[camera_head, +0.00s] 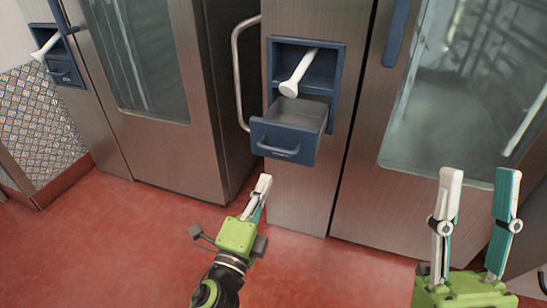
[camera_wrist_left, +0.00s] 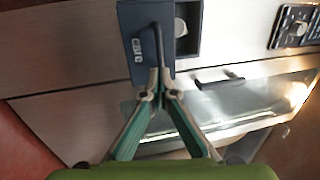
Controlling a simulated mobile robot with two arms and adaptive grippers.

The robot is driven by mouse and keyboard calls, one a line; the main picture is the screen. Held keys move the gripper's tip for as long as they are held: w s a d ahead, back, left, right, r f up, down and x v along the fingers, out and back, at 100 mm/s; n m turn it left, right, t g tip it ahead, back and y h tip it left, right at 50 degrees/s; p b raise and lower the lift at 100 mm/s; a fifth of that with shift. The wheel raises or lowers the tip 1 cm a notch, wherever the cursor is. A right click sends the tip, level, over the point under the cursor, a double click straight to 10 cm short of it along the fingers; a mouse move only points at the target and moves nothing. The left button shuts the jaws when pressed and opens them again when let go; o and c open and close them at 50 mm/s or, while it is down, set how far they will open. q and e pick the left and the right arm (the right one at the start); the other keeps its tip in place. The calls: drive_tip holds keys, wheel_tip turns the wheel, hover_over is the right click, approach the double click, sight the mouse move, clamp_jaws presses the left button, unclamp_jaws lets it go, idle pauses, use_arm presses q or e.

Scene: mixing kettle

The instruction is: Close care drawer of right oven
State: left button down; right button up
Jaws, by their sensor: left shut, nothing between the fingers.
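The care drawer (camera_head: 283,143) of the right oven (camera_head: 305,195) is pulled open, a blue box with a bar handle on its front. In the left wrist view its front, marked "care" (camera_wrist_left: 138,58), is seen from close by. My left gripper (camera_head: 264,184) is shut and empty, its tips just below the drawer front in the head view. In the left wrist view its fingertips (camera_wrist_left: 160,82) appear close to the lower end of the handle; I cannot tell whether they touch. My right gripper (camera_head: 479,178) is open and empty in front of the oven door.
A white-handled nozzle (camera_head: 298,75) hangs in the blue recess above the drawer. A curved metal handle (camera_head: 238,75) stands just left of it. The left oven (camera_head: 165,150) has its own blue drawer (camera_head: 65,74), closed. The red floor (camera_head: 120,240) is clear.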

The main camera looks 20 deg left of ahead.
use_arm(q)
drive_tip(key=w+r, duration=0.1)
drive_tip(key=w, duration=0.6)
drive_tip(key=shift+w+r, duration=0.15)
use_arm(e)
drive_tip(key=shift+w+a+f+g+h, duration=0.2)
drive_tip(key=shift+w+f+g, duration=0.4)
drive_tip(key=shift+w, duration=0.25)
drive_tip(key=shift+w+a+f+g+h, duration=0.1)
drive_tip(key=shift+w+f+g+h, duration=0.1)
drive_tip(key=shift+w+f+g, duration=0.4)
use_arm(q)
drive_tip(key=shift+w, duration=0.1)
use_arm(e)
drive_tip(key=shift+w, duration=0.25)
